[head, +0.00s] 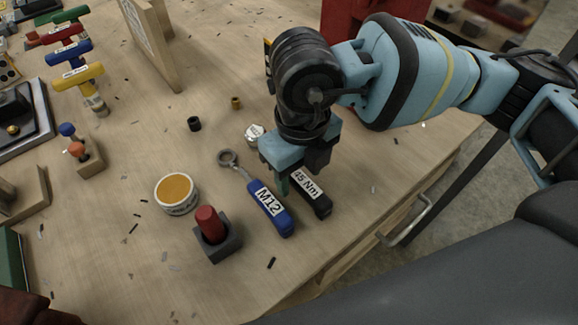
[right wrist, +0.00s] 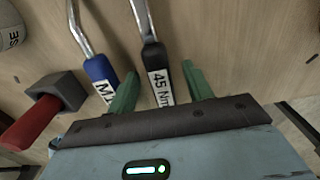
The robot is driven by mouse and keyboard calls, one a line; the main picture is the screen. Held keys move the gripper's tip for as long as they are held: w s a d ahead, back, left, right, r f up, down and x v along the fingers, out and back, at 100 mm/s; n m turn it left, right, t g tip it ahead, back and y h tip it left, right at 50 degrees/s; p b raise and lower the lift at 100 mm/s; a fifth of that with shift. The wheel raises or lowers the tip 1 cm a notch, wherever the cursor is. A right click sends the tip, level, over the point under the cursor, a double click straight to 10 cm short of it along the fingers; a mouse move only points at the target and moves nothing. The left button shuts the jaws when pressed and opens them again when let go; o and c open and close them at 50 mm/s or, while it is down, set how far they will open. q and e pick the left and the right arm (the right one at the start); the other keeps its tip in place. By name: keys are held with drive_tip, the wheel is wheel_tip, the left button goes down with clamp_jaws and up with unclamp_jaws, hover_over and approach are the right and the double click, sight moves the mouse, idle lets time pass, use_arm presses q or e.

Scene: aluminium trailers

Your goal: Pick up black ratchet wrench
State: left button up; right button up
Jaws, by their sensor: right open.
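The black ratchet wrench (head: 313,194), with a white "45 Nm" label, lies on the wooden table; its head end is hidden behind my right gripper in the head view. My right gripper (head: 290,185) is directly above its handle, pointing down. In the right wrist view the green fingers (right wrist: 158,92) are open, with the black wrench handle (right wrist: 158,75) between them and not gripped. A blue wrench (head: 269,208) labelled "M12" lies close to its left, and it also shows in the right wrist view (right wrist: 100,72). My left gripper is not in view.
A grey block with a red peg (head: 212,235) and a round tin with an orange top (head: 176,194) stand left of the wrenches. Small sockets (head: 194,124) lie farther back. The table's front edge with a metal handle (head: 405,222) is to the right.

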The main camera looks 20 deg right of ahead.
drive_tip(key=shift+f, duration=0.3)
drive_tip(key=shift+c, duration=0.3)
clamp_jaws()
drive_tip(key=shift+r, duration=0.15)
